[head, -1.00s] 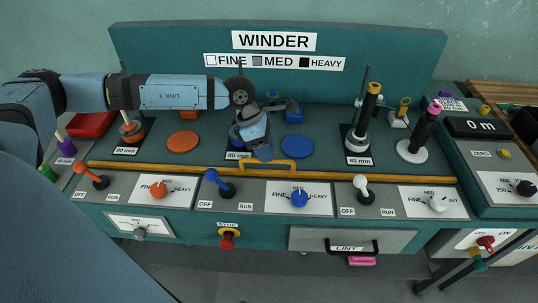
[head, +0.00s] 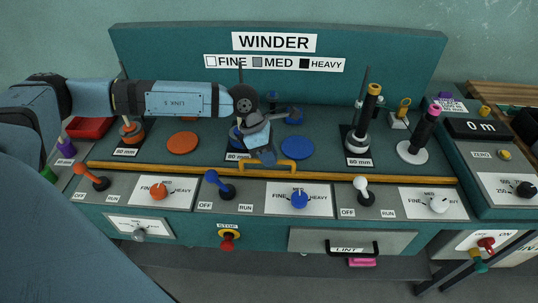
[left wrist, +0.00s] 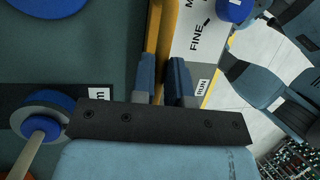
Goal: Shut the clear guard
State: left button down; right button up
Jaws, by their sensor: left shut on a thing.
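The guard's clear panel cannot be made out in either view. A yellow rail (head: 360,174) runs along the front edge of the winder's deck, with a yellow raised handle (head: 287,163) near its middle. My left gripper (head: 265,159) is at the left part of this handle, pointing down and forward. In the left wrist view the gripper (left wrist: 166,82) has its two blue fingers on either side of the yellow bar (left wrist: 153,40), shut on it. The finger contact is partly hidden. My right gripper is in neither view.
Blue lever (head: 217,183), orange lever (head: 92,178) and white lever (head: 363,188) stand on the front panel just below the rail. Spindles (head: 369,110) and coloured discs (head: 297,147) occupy the deck. A red stop button (head: 227,240) is below.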

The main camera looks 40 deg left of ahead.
pick_arm(q)
notch_tip(320, 180, up, 21)
jog(key=p, duration=0.7)
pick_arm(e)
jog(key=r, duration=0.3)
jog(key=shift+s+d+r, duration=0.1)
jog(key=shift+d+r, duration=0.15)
pick_arm(q)
jog(key=shift+w+a+r, duration=0.1)
jog(key=shift+w, duration=0.05)
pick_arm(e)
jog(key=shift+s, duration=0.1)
pick_arm(q)
jog(key=shift+r, duration=0.1)
jog(key=c, duration=1.3)
grip_release()
jog(key=shift+o, duration=0.9)
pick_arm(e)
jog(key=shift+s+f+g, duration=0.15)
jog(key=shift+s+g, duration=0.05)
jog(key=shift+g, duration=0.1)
